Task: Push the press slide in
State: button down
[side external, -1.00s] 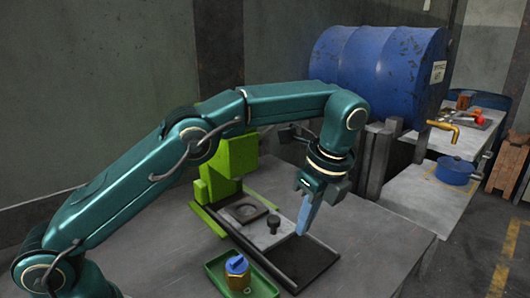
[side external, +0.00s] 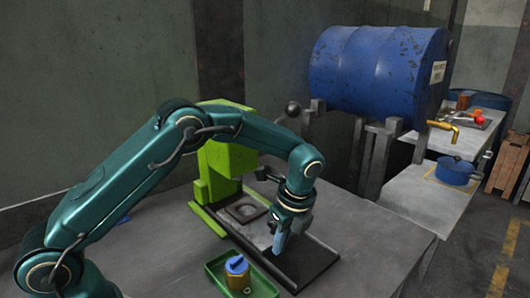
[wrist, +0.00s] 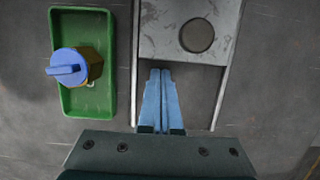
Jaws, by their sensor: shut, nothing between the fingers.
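The press slide is a light grey plate (wrist: 163,35) with a round dark knob (wrist: 197,35) on top, lying between two rails. The green press (side external: 222,165) stands at the track's back end.
A green tray (wrist: 82,108) lies left of the track in the wrist view, with a blue-topped brass fitting (wrist: 78,66) in it. A blue drum (side external: 375,75) rests on supports behind the bench. The bench right of the track is clear.

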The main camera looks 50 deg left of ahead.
aim_at(264, 239)
jog(key=shift+a, duration=0.25)
jog(key=shift+a, duration=2.1)
